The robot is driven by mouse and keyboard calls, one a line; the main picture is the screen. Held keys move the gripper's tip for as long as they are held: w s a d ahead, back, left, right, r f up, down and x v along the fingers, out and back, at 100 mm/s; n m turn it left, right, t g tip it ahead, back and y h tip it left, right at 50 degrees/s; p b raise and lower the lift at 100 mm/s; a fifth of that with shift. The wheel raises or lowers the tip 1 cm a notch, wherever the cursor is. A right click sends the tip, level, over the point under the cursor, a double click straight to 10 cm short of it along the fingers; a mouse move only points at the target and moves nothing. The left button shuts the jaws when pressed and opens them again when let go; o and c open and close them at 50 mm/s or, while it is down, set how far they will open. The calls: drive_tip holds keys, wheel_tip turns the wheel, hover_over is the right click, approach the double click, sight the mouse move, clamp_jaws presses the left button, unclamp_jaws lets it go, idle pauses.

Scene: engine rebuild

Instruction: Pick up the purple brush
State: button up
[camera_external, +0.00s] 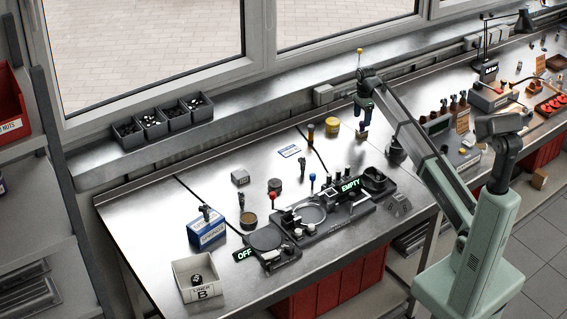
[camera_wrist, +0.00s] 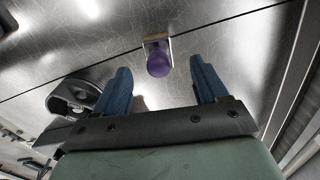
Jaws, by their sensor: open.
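The purple brush (camera_wrist: 158,63) shows in the wrist view as a round purple end with a pale, light-edged block behind it. It lies between my two blue fingers in that picture, with gaps on both sides. In the external view a small tan piece of it (camera_external: 362,135) shows on the steel bench just below my gripper (camera_external: 366,115). My gripper points down, open and empty, above the brush. The exact height between them is hard to tell, and the fingers partly hide the brush in the external view.
A yellow tin (camera_external: 332,127) and an amber bottle (camera_external: 310,134) stand left of my gripper. A dark round fixture (camera_external: 375,181) stands in front, and a dark cup (camera_external: 396,152) to the right. The window ledge (camera_external: 245,122) runs behind.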

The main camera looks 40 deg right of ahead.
sight(351, 132)
drive_tip(key=shift+s+d+f, duration=0.1)
drive_tip(key=shift+f, duration=1.5)
drive_tip(key=shift+s+d+f, duration=0.1)
drive_tip(key=shift+f, duration=1.5)
drive_tip(key=c, duration=1.2)
drive_tip(key=shift+r, duration=0.15)
